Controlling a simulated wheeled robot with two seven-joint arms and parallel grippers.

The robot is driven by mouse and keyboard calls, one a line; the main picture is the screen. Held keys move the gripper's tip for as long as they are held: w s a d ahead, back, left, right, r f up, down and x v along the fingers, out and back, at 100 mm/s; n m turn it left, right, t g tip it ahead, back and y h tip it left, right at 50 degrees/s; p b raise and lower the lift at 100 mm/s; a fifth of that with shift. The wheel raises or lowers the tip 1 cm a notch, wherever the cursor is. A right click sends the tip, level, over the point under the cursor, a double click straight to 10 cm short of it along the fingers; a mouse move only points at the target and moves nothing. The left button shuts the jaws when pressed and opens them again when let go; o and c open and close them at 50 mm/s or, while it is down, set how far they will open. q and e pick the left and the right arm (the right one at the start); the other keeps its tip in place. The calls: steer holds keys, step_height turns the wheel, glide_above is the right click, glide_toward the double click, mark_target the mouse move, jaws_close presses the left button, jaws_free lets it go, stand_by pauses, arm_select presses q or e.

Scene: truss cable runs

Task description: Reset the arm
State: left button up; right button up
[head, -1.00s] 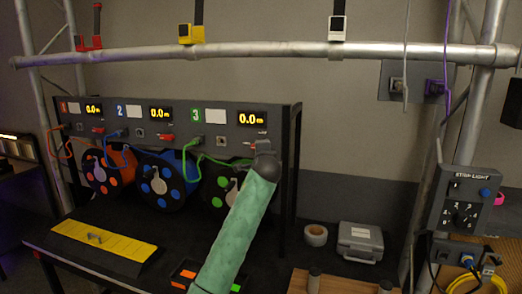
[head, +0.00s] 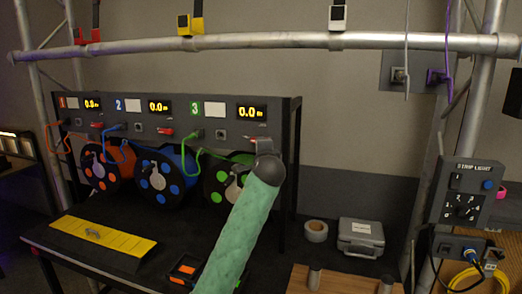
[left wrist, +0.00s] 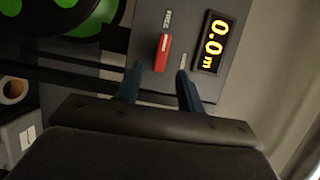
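My left arm, in a green sleeve, rises from the bottom middle of the head view to a dark wrist joint. My left gripper (head: 262,147) is in front of the panel by station 3 and mostly hidden behind that joint. In the left wrist view its two blue fingers (left wrist: 160,70) are apart with nothing held. A red lever (left wrist: 163,53) on the panel shows just beyond and between the fingertips; I cannot tell whether they touch. The display (left wrist: 212,42) beside it reads 0.0 m. My right gripper is not in view.
The panel (head: 180,110) stands above orange, blue and green reels (head: 158,180). A truss bar (head: 270,42) with clamps crosses above. A strip light box (head: 463,190) is at right.

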arm_select(q)
steer(key=shift+s, duration=0.55)
